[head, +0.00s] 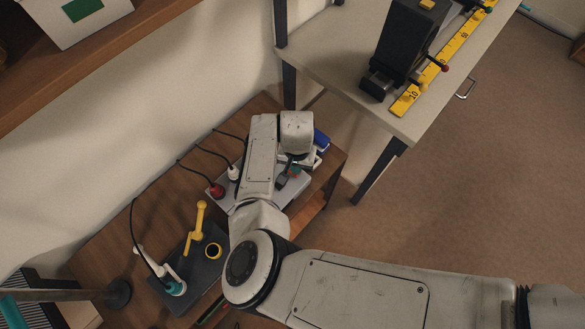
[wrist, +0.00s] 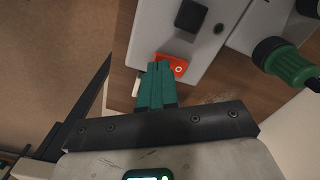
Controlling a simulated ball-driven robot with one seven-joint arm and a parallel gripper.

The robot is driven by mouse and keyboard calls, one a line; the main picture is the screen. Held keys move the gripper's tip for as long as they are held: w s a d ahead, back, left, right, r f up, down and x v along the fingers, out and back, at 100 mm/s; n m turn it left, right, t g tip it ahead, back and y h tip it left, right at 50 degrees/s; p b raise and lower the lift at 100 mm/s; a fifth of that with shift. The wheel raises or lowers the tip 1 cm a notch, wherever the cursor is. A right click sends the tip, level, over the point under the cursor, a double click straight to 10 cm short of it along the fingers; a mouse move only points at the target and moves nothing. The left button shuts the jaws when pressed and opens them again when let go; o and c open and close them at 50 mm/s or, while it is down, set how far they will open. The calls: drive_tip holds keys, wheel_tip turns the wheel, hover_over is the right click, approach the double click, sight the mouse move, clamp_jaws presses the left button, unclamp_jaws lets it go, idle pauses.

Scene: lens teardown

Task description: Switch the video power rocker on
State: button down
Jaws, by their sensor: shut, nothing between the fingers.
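The red rocker (wrist: 178,69) with a white ring mark sits at the edge of a light grey panel (wrist: 150,40) in the wrist view. My gripper (wrist: 160,66) is shut and empty, its green fingertips together. The tips overlap the left part of the rocker and hide some of it; whether they touch it I cannot tell. In the head view my gripper (head: 295,168) is over the right part of the grey box (head: 275,192) on the low wooden bench. My arm covers much of that box, and the rocker is too small there to make out clearly.
A black switch (wrist: 190,15) and a green cylindrical part (wrist: 285,62) are near the rocker. Red (head: 216,190) and white (head: 233,173) plugs with cables stand left of my arm. A yellow handle (head: 195,228) stands at front left. A higher table (head: 335,55) stands behind right.

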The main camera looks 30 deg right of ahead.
drive_tip(key=shift+f+b, duration=0.4)
drive_tip(key=shift+f, duration=0.1)
idle(0.3)
drive_tip(key=shift+r+p, duration=2.9)
drive_tip(key=shift+r, duration=0.65)
